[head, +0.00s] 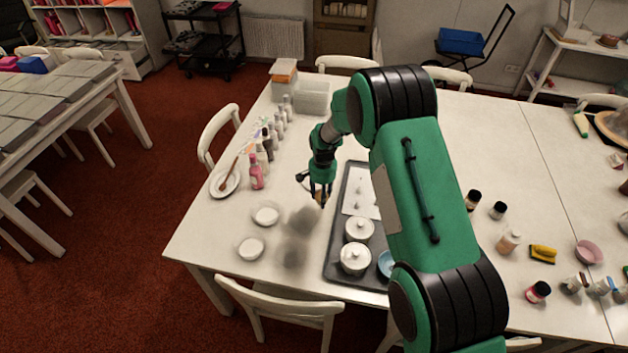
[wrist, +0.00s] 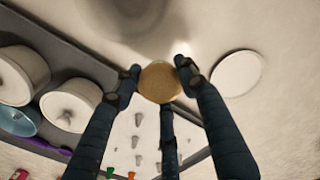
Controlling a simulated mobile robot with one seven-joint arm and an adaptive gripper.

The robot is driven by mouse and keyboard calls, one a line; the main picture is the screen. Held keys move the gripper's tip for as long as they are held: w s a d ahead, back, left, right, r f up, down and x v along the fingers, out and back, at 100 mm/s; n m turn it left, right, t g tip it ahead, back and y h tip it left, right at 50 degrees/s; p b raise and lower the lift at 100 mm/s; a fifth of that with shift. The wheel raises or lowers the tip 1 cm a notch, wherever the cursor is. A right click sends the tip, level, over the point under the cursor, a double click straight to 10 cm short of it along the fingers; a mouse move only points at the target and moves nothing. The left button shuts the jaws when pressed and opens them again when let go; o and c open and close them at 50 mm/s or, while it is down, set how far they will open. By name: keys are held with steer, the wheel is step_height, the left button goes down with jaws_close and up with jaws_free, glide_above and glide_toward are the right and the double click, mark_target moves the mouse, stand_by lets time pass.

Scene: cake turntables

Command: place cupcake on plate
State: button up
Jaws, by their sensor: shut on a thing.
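My gripper (head: 321,196) is above the white table, just left of the dark tray. Its fingers (wrist: 160,78) are shut on a cupcake (wrist: 160,82), seen as a round tan-brown top between the fingertips in the wrist view. In the head view only a small tan bit of the cupcake (head: 319,198) shows between the fingers. Two small white round plates stand left of and nearer than the gripper: one plate (head: 266,215) and a nearer plate (head: 251,248). Both look empty. One white plate (wrist: 236,74) shows right of the cupcake in the wrist view, apart from it.
The dark tray (head: 332,262) holds two white lidded pots (head: 358,229), a blue bowl (head: 386,262) and small pale pieces. Bottles (head: 257,176) and a plate with a brush (head: 213,190) line the left edge. Blurred grey patches (head: 302,221) lie between the small plates and the tray.

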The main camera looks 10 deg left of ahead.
steer(key=shift+d, duration=0.2)
steer(key=shift+w+a, duration=0.1)
steer(key=shift+w+a+f, duration=0.15)
steer(key=shift+w+a, duration=0.05)
steer(key=shift+w, duration=0.3)
steer(key=w+a, duration=0.2)
steer(key=w, duration=0.2)
steer(key=w+a+f+b, duration=0.1)
steer(key=w+a, duration=0.1)
steer(key=w, duration=0.3)
steer(key=w+a, duration=0.2)
steer(key=w, duration=0.2)
steer(key=shift+w+a+f, duration=0.1)
steer(key=shift+w+f, duration=0.05)
steer(key=shift+f+b, duration=0.5)
steer(key=shift+f, duration=1.2)
steer(key=shift+f, duration=0.2)
